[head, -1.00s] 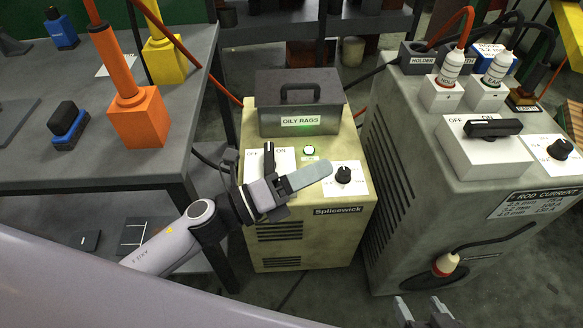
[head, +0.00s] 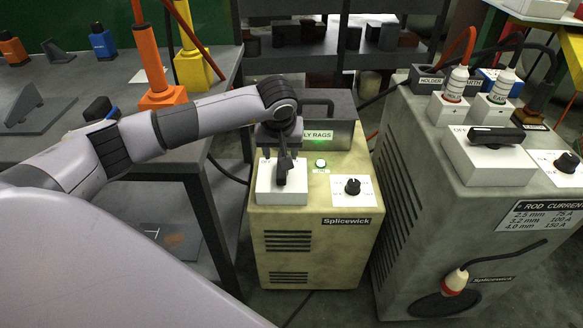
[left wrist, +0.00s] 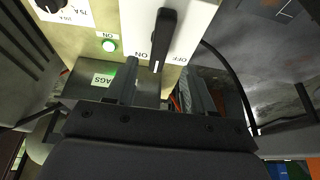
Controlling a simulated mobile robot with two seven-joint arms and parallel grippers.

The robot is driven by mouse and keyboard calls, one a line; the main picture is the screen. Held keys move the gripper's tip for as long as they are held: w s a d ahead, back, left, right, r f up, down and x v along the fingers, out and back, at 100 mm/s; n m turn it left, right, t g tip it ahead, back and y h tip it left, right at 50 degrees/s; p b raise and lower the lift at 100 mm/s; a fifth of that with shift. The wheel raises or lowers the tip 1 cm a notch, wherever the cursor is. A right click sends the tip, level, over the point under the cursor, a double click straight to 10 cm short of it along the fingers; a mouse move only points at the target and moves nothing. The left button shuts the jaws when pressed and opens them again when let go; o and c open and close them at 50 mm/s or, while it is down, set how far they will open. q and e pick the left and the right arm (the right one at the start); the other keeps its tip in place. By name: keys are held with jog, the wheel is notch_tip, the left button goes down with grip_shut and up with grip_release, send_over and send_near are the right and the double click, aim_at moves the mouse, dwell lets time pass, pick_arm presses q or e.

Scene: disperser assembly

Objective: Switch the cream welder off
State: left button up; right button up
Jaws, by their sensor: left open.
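The cream welder (head: 313,225), labelled Splicewick, stands on the floor with a white switch box on its top front. The box's black lever (head: 283,176) shows in the left wrist view (left wrist: 163,38) beside an OFF label. My left gripper (head: 277,152) is over the switch from behind, pointing down. In the left wrist view its open fingers (left wrist: 163,80) lie either side of the lever's line; contact cannot be told. My right gripper is out of view.
A dark toolbox (head: 344,107) labelled OILY RAGS sits behind the switch, partly hidden by my arm. A knob (head: 352,186) is right of the switch. A larger grey welder (head: 440,200) with its own black lever stands to the right. A grey workbench (head: 215,100) is at left.

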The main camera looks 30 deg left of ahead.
pick_arm(q)
jog(key=b+x, duration=0.1)
jog(key=x, duration=0.6)
jog(key=shift+s, duration=0.1)
grip_shut()
